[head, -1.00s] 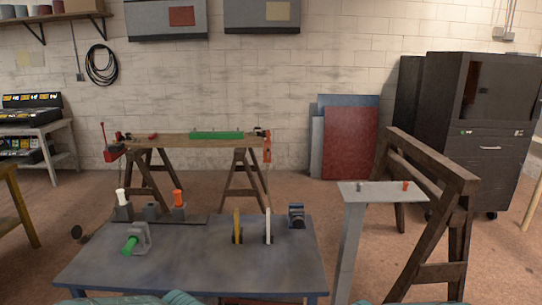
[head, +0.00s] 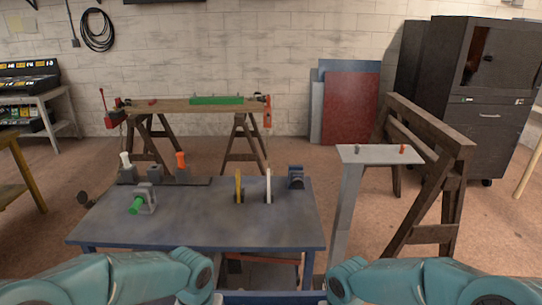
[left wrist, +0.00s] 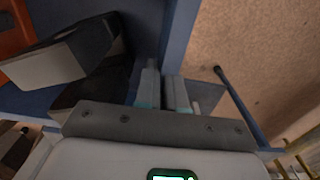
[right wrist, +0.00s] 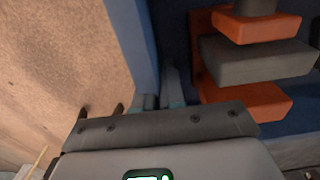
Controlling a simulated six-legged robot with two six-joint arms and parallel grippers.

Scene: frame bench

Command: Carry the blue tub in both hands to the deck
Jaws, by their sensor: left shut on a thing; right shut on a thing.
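The blue tub's rim (head: 270,297) shows at the bottom centre of the head view, between my two teal forearms; most of the tub is below the picture. In the left wrist view my left gripper (left wrist: 163,88) is shut on the tub's blue wall (left wrist: 178,38). In the right wrist view my right gripper (right wrist: 162,92) is shut on the opposite wall (right wrist: 140,45). Orange and grey blocks (right wrist: 258,62) lie inside the tub. A low blue-grey table (head: 200,225) stands ahead of the tub; I cannot tell whether it is the deck.
The table carries a green-handled clamp (head: 145,200), a yellow upright (head: 239,187), a white upright (head: 268,187) and a blue vise (head: 296,178). A grey stand (head: 380,154) and a wooden trestle (head: 440,135) are at the right. The table's front middle is bare.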

